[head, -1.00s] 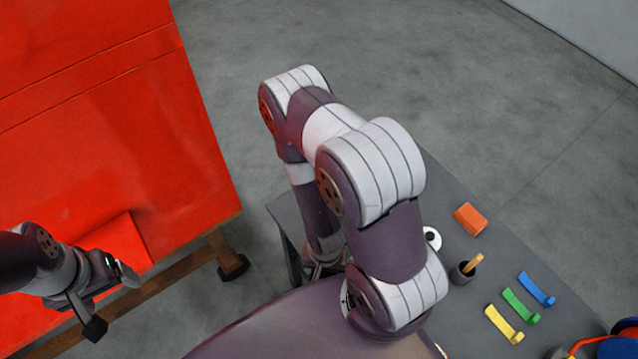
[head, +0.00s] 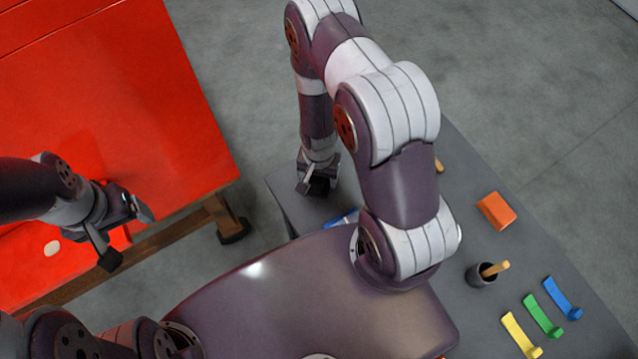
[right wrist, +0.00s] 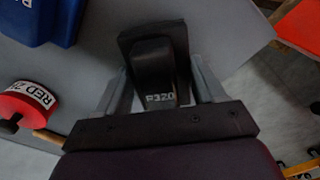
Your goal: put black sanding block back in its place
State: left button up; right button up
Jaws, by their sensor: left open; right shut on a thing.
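The black sanding block (right wrist: 154,60), with "P320" on its face, sits between the fingers of my right gripper (right wrist: 160,92) in the right wrist view. The gripper is shut on it. In the head view my right gripper (head: 318,180) hangs over the far left corner of the grey table (head: 465,180), with the dark block (head: 314,187) at its tips. Whether the block touches the table is unclear. My left gripper (head: 126,232) is open and empty, over the edge of the red surface at left. The place for the block cannot be made out.
On the table's right part are an orange block (head: 496,211), a dark cup (head: 481,275) with a wooden handle, and yellow (head: 521,335), green (head: 542,315) and blue (head: 562,297) hooked strips. The right wrist view shows a blue bin (right wrist: 40,20) and a red labelled piece (right wrist: 25,103).

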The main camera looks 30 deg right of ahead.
jog(key=f, duration=0.1)
jog(key=f+b, duration=0.1)
jog(key=shift+s+a+f, duration=0.1)
jog(key=shift+s+f, duration=0.1)
jog(key=shift+f, duration=0.2)
jog(key=shift+s+a+r, duration=0.1)
jog(key=shift+s+a, duration=0.05)
jog(key=shift+c, duration=0.3)
jog(key=shift+s+a+r, duration=0.1)
jog(key=shift+a+r, duration=0.1)
jog(key=shift+c, duration=0.5)
jog(key=shift+d+f, duration=0.1)
jog(key=shift+f, duration=0.1)
jog(key=o, duration=1.1)
jog(key=shift+w+d, duration=0.15)
jog(key=shift+w, duration=0.05)
pick_arm(q)
jog(key=shift+s+a+f, duration=0.15)
jog(key=shift+s+f, duration=0.05)
jog(key=shift+f, duration=0.35)
jog(key=shift+s+a+f, duration=0.15)
jog(key=shift+f, duration=0.4)
jog(key=shift+s+a, duration=0.1)
pick_arm(e)
jog(key=shift+s, duration=0.1)
